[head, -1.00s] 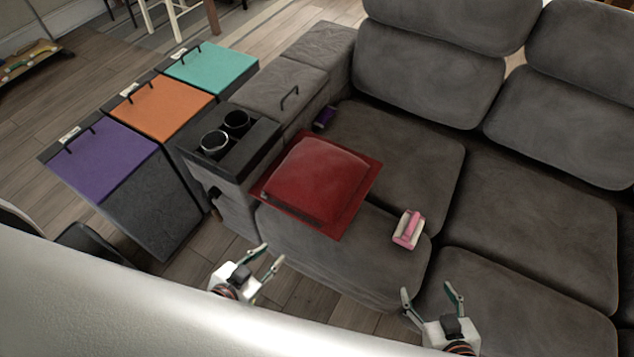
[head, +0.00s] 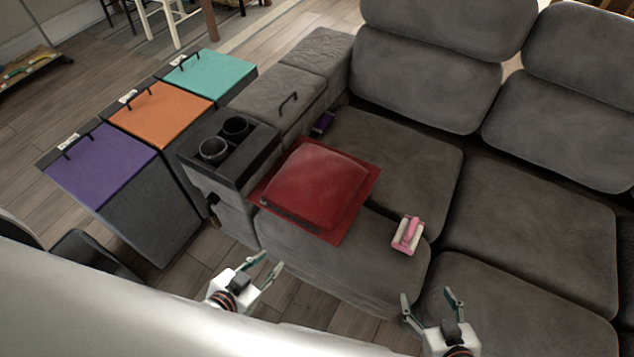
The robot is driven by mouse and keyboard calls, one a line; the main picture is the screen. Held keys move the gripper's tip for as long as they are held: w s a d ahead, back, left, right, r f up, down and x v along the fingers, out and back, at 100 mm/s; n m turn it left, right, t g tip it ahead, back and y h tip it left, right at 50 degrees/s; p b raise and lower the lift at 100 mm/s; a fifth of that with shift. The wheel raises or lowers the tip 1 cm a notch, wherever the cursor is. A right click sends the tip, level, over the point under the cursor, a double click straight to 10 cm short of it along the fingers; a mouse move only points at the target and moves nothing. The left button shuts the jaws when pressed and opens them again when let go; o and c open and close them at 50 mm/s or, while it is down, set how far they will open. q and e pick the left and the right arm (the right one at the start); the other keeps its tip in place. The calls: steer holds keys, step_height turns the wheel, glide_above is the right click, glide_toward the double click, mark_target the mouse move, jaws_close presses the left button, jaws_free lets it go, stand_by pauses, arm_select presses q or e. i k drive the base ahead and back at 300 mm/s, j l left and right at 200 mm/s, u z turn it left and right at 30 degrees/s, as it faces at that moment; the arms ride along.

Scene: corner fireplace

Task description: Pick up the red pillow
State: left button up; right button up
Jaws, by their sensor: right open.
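The red pillow (head: 318,185) lies on the grey sofa's near left seat, its left edge against the armrest with the cup holders. Its whole top shows. My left gripper (head: 268,265) is in front of the sofa, below and left of the pillow in the picture, apart from it. Its fingers are spread and nothing is between them. My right gripper (head: 430,298) is at the sofa's front edge, below and right of the pillow. Its fingers are open and empty.
A pink and white object (head: 408,235) lies on the seat right of the pillow. A small purple item (head: 323,123) sits by the armrest. Purple (head: 100,165), orange (head: 160,113) and teal (head: 210,73) lidded bins stand left of the sofa (head: 400,150).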

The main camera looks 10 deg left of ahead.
mark_target(316, 188)
steer(key=j+z, duration=0.25)
steer(key=j, duration=0.3)
steer(key=j+z, duration=0.3)
steer(key=j, duration=0.25)
steer(key=k+j+z, duration=0.1)
steer(key=j+z, duration=0.15)
steer(key=j, duration=0.3)
steer(key=k+j+z, duration=0.1)
steer(key=j+z, duration=0.15)
steer(key=j, duration=0.3)
